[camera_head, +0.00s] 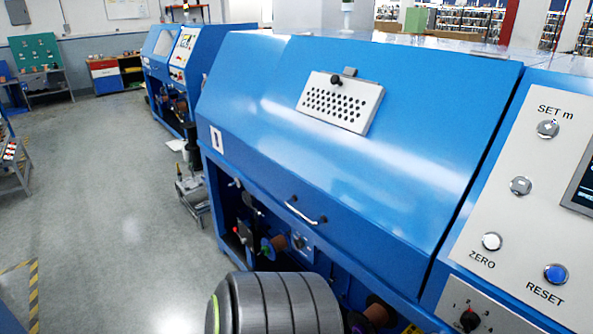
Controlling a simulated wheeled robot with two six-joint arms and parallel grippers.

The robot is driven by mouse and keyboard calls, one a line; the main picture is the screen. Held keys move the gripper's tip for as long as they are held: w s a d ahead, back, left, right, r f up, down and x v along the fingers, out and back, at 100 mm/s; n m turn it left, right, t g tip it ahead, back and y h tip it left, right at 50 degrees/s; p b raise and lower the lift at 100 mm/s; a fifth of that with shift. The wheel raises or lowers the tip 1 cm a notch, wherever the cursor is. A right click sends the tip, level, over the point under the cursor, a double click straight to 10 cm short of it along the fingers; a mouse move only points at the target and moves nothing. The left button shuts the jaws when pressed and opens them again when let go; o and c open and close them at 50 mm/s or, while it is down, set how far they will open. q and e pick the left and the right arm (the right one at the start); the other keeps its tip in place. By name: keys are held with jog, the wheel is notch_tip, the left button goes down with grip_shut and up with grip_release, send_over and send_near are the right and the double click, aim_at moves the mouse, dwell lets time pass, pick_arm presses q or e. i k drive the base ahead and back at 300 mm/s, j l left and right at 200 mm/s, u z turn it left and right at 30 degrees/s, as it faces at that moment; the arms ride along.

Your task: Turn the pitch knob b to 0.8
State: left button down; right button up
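No knob labelled pitch or b can be read in the head view. A black rotary knob (468,320) on a pale plate at the bottom right has small numbers around it and is partly cut off by the frame edge. A small dark knob (298,242) sits on a blue plate in the open recess under the machine's hood; its marking is too small to read. Neither of my grippers is in view.
The blue machine (350,110) fills the middle, its sloped hood closed, with a handle (305,215). The grey control panel (490,200) on the right has a white ZERO button (491,241) and a blue RESET button (555,273). Clear floor (110,200) lies left.

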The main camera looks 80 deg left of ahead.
aim_at(299, 243)
jog(key=u, duration=0.5)
jog(key=j+u, duration=0.1)
jog(key=u, duration=0.85)
jog(key=j+u, duration=0.1)
jog(key=u, duration=0.9)
jog(key=i, duration=0.05)
